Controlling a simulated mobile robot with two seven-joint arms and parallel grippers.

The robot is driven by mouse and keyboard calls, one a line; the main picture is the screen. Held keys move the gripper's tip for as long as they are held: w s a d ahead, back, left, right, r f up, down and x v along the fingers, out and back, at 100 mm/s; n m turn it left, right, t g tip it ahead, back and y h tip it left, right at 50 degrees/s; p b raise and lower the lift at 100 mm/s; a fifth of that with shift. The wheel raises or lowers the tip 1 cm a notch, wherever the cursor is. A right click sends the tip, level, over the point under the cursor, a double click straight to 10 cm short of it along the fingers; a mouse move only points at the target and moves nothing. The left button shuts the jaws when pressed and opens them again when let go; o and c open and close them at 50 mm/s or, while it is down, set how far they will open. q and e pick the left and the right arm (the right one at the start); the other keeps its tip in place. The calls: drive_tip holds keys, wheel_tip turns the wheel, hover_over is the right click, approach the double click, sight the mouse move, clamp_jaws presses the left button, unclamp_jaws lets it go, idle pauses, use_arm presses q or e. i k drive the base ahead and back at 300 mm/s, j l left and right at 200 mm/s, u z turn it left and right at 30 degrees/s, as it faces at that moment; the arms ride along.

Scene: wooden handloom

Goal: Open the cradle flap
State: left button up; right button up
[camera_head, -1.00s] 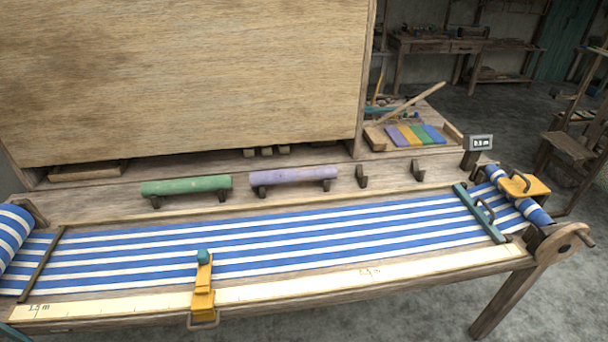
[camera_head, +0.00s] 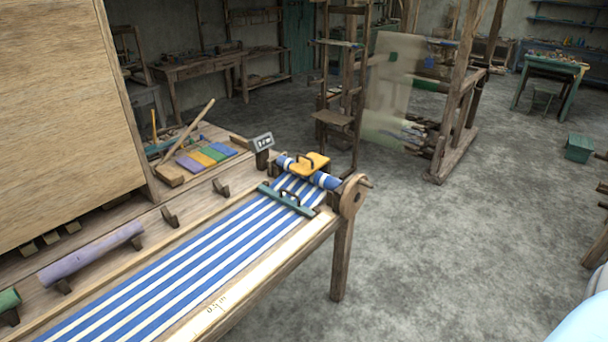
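A yellow flap-like piece (camera_head: 309,164) with a dark handle lies across the striped cloth roll (camera_head: 326,180) at the far right end of the loom. It looks lowered onto the roll. I cannot tell for sure that it is the cradle flap. A wooden crank wheel (camera_head: 352,196) stands at the loom's right corner. Neither of my grippers is in view.
A small display (camera_head: 262,142) stands behind the roll. The grey floor (camera_head: 440,250) right of the loom is clear. A wooden frame (camera_head: 462,100) stands farther back.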

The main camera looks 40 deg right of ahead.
sight(309, 163)
drive_tip(key=i+l, duration=0.15)
drive_tip(key=l, duration=0.15)
drive_tip(key=i+l+u, duration=0.15)
drive_tip(key=l, duration=0.2)
drive_tip(key=i+l, duration=0.1)
drive_tip(key=l, duration=0.25)
drive_tip(key=i+l+u, duration=0.15)
drive_tip(key=l, duration=0.15)
drive_tip(key=i+l, duration=0.1)
drive_tip(key=l, duration=0.25)
drive_tip(key=u, duration=0.05)
